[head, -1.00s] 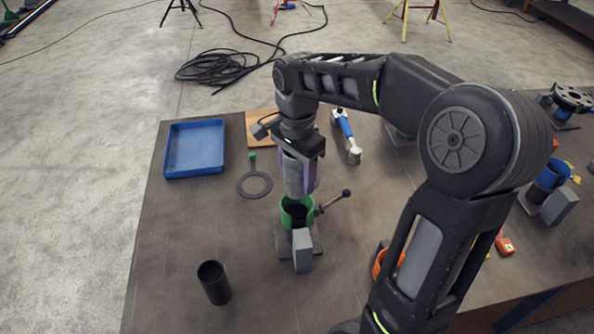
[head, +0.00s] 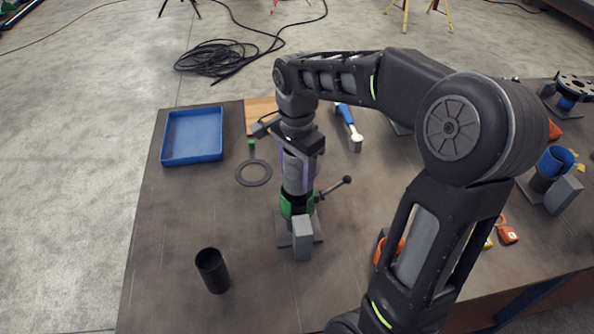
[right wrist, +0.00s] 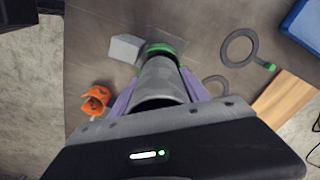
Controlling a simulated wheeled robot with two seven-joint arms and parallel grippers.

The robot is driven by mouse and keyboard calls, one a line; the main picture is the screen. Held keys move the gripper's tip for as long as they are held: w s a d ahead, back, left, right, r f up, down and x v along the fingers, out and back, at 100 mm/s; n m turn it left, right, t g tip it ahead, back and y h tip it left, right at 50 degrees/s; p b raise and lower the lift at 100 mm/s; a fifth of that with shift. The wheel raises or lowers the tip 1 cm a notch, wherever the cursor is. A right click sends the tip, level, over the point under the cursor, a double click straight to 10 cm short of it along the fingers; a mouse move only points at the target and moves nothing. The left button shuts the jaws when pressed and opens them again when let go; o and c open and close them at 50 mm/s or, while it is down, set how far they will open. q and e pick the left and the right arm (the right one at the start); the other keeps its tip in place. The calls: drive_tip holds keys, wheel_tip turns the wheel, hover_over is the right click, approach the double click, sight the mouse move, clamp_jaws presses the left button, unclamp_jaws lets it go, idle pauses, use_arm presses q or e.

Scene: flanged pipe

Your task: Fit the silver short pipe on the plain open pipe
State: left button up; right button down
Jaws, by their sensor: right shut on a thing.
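The silver short pipe (head: 299,176) is upright between the purple-padded fingers of my right gripper (head: 298,166), which is shut on it. Its lower end is at a dark pipe section (head: 296,196) standing in a green collar (head: 295,207) on a grey clamp stand; I cannot tell whether it is around that section or only on top. In the right wrist view, the silver pipe (right wrist: 163,80) points down at the green collar (right wrist: 160,49), and the contact is hidden. My left gripper is not in view.
A black open pipe (head: 212,270) stands at the front left. A grey block (head: 302,238) and a lever (head: 334,186) flank the collar. A ring with a green tab (head: 253,173) and a blue tray (head: 192,136) lie behind left. The left table area is mostly clear.

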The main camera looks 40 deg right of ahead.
sight(297, 182)
drive_tip(key=shift+f, duration=0.1)
idle(0.4)
drive_tip(key=shift+f+b, duration=1.2)
drive_tip(key=shift+f, duration=0.2)
drive_tip(key=shift+f, duration=0.1)
drive_tip(key=shift+c, duration=2.3)
unclamp_jaws()
